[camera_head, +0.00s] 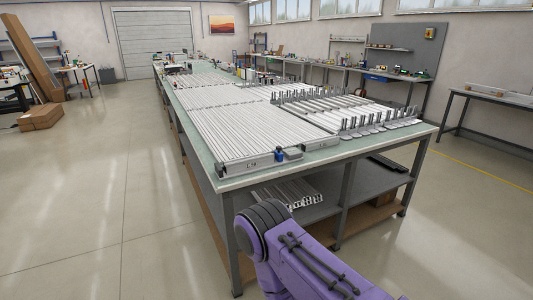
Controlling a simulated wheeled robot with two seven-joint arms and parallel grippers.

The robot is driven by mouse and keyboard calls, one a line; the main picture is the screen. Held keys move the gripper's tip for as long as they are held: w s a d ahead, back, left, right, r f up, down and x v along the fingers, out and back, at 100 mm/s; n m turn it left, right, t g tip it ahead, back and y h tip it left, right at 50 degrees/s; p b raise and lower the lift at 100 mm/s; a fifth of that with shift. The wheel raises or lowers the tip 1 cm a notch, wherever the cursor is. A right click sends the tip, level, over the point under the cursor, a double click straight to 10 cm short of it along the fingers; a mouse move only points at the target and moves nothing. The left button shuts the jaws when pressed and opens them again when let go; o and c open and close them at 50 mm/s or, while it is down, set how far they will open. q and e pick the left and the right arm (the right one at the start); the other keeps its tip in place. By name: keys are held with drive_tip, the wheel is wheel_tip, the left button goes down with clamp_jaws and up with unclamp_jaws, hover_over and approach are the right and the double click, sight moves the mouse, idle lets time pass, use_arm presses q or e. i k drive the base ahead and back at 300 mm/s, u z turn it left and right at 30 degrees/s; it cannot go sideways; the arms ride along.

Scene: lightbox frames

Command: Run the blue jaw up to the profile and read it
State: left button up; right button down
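A small blue block, which looks like the blue jaw (279,154), sits near the front edge of the long table. A small grey box (293,153) is just right of it. Many long silver profiles (235,130) lie side by side on the table behind it. A silver bar with dark marks (248,165) runs along the front edge, left of the blue jaw. I cannot tell whether the jaw touches a profile, and any reading is too small to see. A purple arm of mine comes in at the lower right; neither gripper is in view.
The green-topped table (385,143) has more profiles and upright dark posts (350,122) at its right. Its lower shelf (335,190) holds metal pieces. Cardboard boxes (40,117) stand at the far left. The floor (90,200) left of the table is clear.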

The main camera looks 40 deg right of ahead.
sight(279, 155)
drive_tip(key=z, duration=0.55)
drive_tip(key=i, duration=0.5)
drive_tip(key=z, duration=0.85)
drive_tip(key=i, duration=0.85)
drive_tip(key=u, duration=0.15)
